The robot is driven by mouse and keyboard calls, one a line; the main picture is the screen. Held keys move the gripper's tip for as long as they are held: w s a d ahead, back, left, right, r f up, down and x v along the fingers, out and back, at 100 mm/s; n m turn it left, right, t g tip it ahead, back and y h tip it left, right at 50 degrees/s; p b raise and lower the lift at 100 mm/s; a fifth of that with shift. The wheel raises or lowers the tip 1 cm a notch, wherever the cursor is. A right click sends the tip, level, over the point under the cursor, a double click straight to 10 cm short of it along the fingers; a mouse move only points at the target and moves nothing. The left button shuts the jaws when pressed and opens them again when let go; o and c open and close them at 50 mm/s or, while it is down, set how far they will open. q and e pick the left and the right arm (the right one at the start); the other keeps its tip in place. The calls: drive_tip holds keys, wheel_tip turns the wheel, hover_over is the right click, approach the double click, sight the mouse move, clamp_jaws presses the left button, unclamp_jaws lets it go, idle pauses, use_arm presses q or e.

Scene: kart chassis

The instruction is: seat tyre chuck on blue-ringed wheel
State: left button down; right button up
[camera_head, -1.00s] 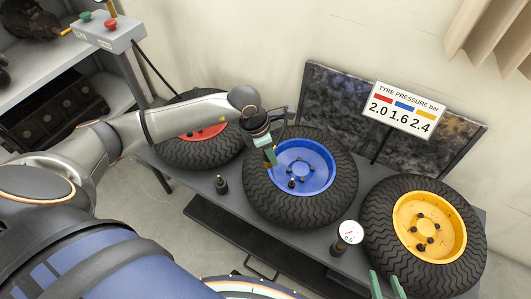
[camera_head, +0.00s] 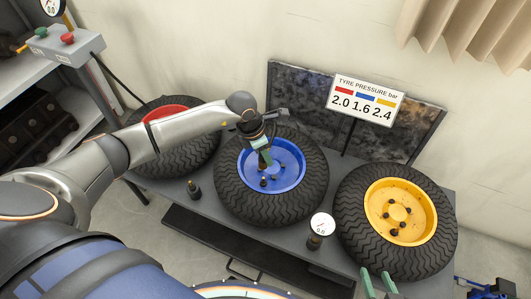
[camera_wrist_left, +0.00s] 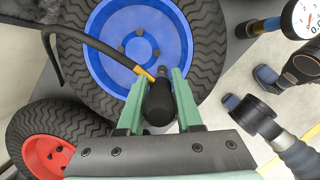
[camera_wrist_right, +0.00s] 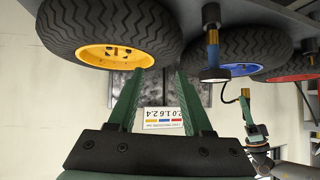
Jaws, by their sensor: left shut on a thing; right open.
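The blue-ringed wheel (camera_head: 289,183) lies flat on the grey bench, in the middle of the row. In the left wrist view the left gripper (camera_wrist_left: 160,85) is shut on the black tyre chuck (camera_wrist_left: 159,103), which has a brass fitting and a hose. The chuck's tip points to the blue rim (camera_wrist_left: 110,30); I cannot tell whether it touches the valve. My right gripper (camera_head: 379,283) is open and empty, in front of the bench near the yellow-rimmed wheel; its fingers show in the right wrist view (camera_wrist_right: 155,100).
A red-rimmed wheel (camera_head: 178,140) lies to the left and a yellow-rimmed wheel (camera_head: 400,215) to the right. A pressure gauge (camera_head: 321,228) and a small black fitting (camera_head: 193,188) stand on the bench's front edge. A sign (camera_head: 366,103) reads 2.0, 1.6, 2.4.

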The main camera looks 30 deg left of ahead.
sight(266, 164)
use_arm(q)
drive_tip(key=shift+f, duration=0.2)
drive_tip(key=shift+f+b, duration=0.25)
drive_tip(key=shift+b, duration=0.05)
drive_tip(key=shift+f, duration=0.25)
use_arm(e)
drive_tip(key=shift+w+d+r+t, duration=0.2)
drive_tip(key=shift+w+r+t, duration=0.25)
drive_tip(key=shift+w+r, duration=0.15)
drive_tip(key=shift+w+d+r+t, duration=0.15)
drive_tip(key=shift+w+r+t, duration=0.3)
drive_tip(key=shift+w+r, duration=0.15)
use_arm(q)
drive_tip(key=shift+f+b, duration=0.6)
drive_tip(key=shift+b, duration=0.1)
use_arm(e)
drive_tip(key=w+r+n+t, duration=0.1)
drive_tip(key=w+r+t, duration=0.1)
drive_tip(key=r, duration=0.3)
drive_tip(key=shift+w+r+y, duration=0.35)
drive_tip(key=shift+w+y, duration=0.05)
drive_tip(key=shift+w, duration=0.1)
